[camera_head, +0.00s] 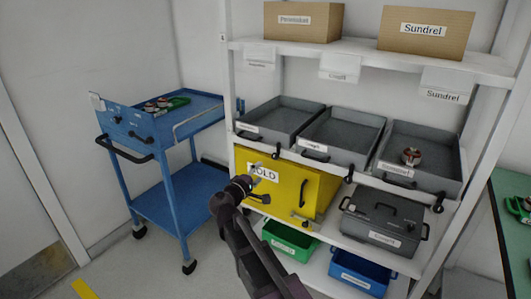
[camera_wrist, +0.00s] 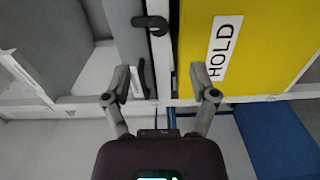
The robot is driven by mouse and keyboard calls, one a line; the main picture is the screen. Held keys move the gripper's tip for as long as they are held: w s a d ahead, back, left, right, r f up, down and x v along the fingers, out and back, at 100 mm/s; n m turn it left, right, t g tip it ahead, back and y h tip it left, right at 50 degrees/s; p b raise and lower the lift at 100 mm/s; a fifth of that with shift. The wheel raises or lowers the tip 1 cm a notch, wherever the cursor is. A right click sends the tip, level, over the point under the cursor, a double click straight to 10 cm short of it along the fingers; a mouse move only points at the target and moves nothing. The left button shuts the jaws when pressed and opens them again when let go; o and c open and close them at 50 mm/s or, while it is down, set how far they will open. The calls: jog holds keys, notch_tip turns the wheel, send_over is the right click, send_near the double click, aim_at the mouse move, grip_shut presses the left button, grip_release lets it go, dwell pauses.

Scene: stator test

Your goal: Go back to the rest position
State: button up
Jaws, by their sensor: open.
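My gripper (camera_wrist: 161,85) is open and empty in the wrist view, its two fingers spread apart with nothing between them. In the head view my gripper (camera_head: 257,176) is in front of the yellow HOLD cabinet (camera_head: 318,188), at its upper left by the label. The cabinet also shows in the wrist view (camera_wrist: 270,60), to the right of the fingers. I cannot tell whether a fingertip touches it.
A white shelf rack (camera_head: 345,55) carries grey trays, one with a copper-coloured part (camera_head: 411,156). A dark case (camera_head: 383,222), a green bin (camera_head: 290,240) and a blue bin (camera_head: 360,270) are lower. A blue cart (camera_head: 170,205) stands left. A green table (camera_head: 508,225) is right.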

jog(key=s+d+f+m+g, duration=0.4)
jog(key=d+f+g, duration=0.15)
jog(key=d, duration=0.45)
jog(key=s+d+f+m+g, duration=0.4)
jog(key=d+f, duration=0.3)
jog(key=d, duration=0.4)
jog(key=s+d+f+m+g+y, duration=0.2)
jog(key=s+d+f+g+y, duration=0.15)
jog(key=s, duration=0.35)
jog(key=s+d+f+m+g+y, duration=0.2)
jog(key=s+f+g+y, duration=0.1)
jog(key=s+y, duration=0.3)
notch_tip(320, 180, up, 24)
jog(key=h+p, duration=0.1)
jog(key=p, duration=2.3)
jog(key=shift+s+a+r, duration=0.15)
jog(key=shift+s+r, duration=0.1)
jog(key=shift+s, duration=0.05)
